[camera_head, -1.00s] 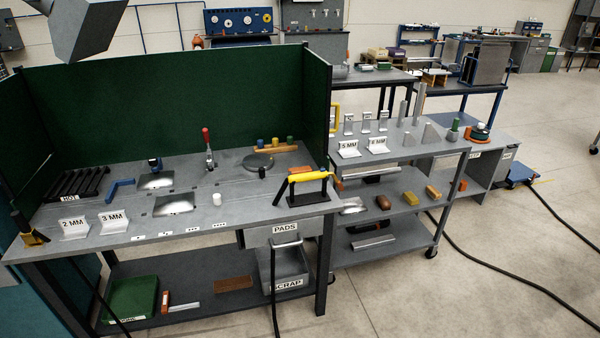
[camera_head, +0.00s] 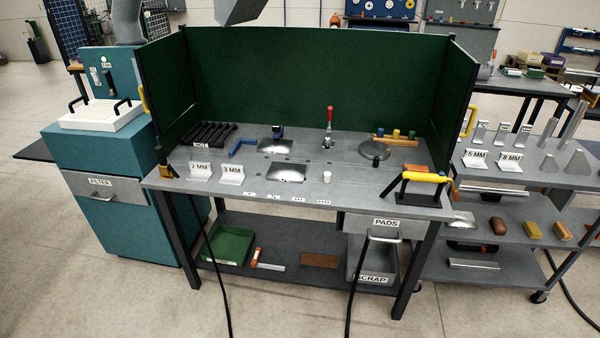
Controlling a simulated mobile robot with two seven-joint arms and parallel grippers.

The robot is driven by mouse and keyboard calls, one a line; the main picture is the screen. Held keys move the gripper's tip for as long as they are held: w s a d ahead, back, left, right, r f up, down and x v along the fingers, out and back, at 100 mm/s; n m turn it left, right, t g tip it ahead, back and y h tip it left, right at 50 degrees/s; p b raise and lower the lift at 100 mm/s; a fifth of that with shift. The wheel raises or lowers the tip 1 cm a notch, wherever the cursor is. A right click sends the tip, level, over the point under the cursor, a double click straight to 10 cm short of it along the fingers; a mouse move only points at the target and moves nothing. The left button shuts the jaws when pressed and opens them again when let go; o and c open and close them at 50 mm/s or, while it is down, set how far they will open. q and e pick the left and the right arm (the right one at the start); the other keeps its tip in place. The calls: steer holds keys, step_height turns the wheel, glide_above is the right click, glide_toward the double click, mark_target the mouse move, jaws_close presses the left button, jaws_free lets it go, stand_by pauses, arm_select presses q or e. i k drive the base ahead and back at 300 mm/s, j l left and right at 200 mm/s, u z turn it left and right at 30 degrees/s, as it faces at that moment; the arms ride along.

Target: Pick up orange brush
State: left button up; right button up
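No object is clearly readable as an orange brush at this size. A small orange item (camera_head: 256,256) stands on the bench's lower shelf, beside a flat pale strip. A brown-orange block (camera_head: 319,260) lies farther right on that shelf. On the right-hand cart's shelf are a brown rounded block (camera_head: 495,225), a yellow block (camera_head: 533,230) and an orange-brown block (camera_head: 562,230). Which of these is the brush, I cannot tell. Neither of my grippers is in view.
The grey workbench (camera_head: 345,188) has green screens (camera_head: 330,80) around its back and sides. A yellow-handled tool (camera_head: 425,177) rests at its right end. A green tray (camera_head: 230,245) is on its lower shelf. A teal filter cabinet (camera_head: 125,230) stands left. Floor in front is mostly open, with hanging cables.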

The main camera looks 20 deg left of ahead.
mark_target(414, 168)
steer(key=i+l+u, duration=0.25)
steer(key=i+l, duration=1.05)
steer(key=k+l, duration=0.05)
steer(key=l, duration=0.05)
